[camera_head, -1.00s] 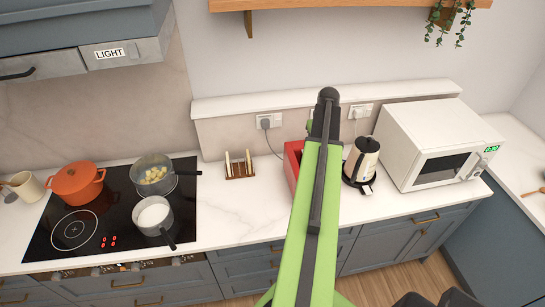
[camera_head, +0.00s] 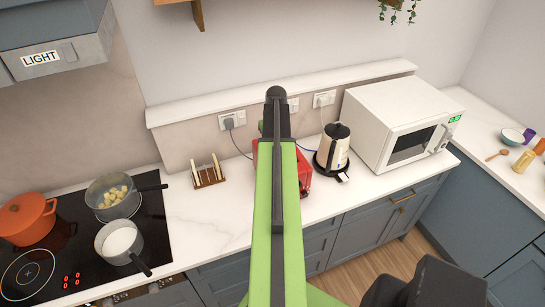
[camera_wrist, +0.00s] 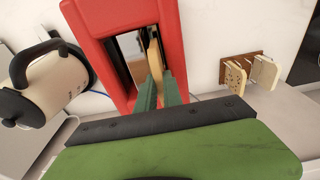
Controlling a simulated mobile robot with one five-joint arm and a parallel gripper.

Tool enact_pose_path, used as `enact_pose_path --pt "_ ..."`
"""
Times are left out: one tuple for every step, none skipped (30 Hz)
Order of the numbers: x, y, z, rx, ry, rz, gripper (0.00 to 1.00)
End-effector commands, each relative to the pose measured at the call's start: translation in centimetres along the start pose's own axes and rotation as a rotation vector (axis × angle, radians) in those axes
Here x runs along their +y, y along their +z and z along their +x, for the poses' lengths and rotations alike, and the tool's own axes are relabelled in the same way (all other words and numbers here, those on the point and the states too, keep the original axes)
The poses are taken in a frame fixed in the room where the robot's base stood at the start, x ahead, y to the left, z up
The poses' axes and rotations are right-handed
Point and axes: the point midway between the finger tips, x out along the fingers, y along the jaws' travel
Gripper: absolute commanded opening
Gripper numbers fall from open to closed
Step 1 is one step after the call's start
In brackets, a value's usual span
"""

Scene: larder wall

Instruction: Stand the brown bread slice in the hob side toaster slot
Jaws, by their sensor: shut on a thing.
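In the wrist view the green fingers of my gripper (camera_wrist: 160,82) are shut on the brown bread slice (camera_wrist: 155,52), seen nearly edge-on. The slice stands upright at the right-hand opening of the red toaster (camera_wrist: 86,45); how deep it sits is hard to tell. The other opening (camera_wrist: 128,50), on the kettle side, looks empty. In the head view my arm covers most of the toaster (camera_head: 305,172), and my gripper and the slice are hidden behind it.
A toast rack (camera_head: 210,179) with pale slices stands left of the toaster, apart from it. The kettle (camera_head: 334,148) stands close on the right, then the microwave (camera_head: 395,120). The hob (camera_head: 75,255) holds several pans at left.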

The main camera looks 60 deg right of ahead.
Motion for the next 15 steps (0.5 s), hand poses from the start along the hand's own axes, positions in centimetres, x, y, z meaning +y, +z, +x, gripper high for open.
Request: enact_pose_path --pt "0.0 0.1 0.9 0.0 0.0 0.001 0.0" --pt "0.1 0.2 1.4 0.0 0.0 0.001 0.0" --pt "0.1 0.3 2.2 0.0 0.0 0.001 0.0" --pt "0.1 0.4 2.8 0.0 0.0 0.001 0.0" --pt "0.1 0.4 3.3 0.0 0.0 0.001 0.0" --pt "0.1 0.5 3.7 0.0 0.0 0.002 0.0" --pt "0.1 0.5 3.9 0.0 0.0 0.002 0.0" --pt "0.1 0.5 3.8 0.0 0.0 0.002 0.0" --pt "0.1 0.5 3.6 0.0 0.0 0.002 0.0" --pt "0.1 0.5 3.5 0.0 0.0 0.002 0.0" --pt "0.1 0.5 3.4 0.0 0.0 0.002 0.0" --pt "0.1 0.5 3.4 0.0 0.0 0.002 0.0" --pt "0.1 0.5 3.4 0.0 0.0 0.002 0.0" --pt "0.1 0.5 3.4 0.0 0.0 0.002 0.0" --pt "0.2 0.5 3.5 0.0 0.0 0.002 0.0"
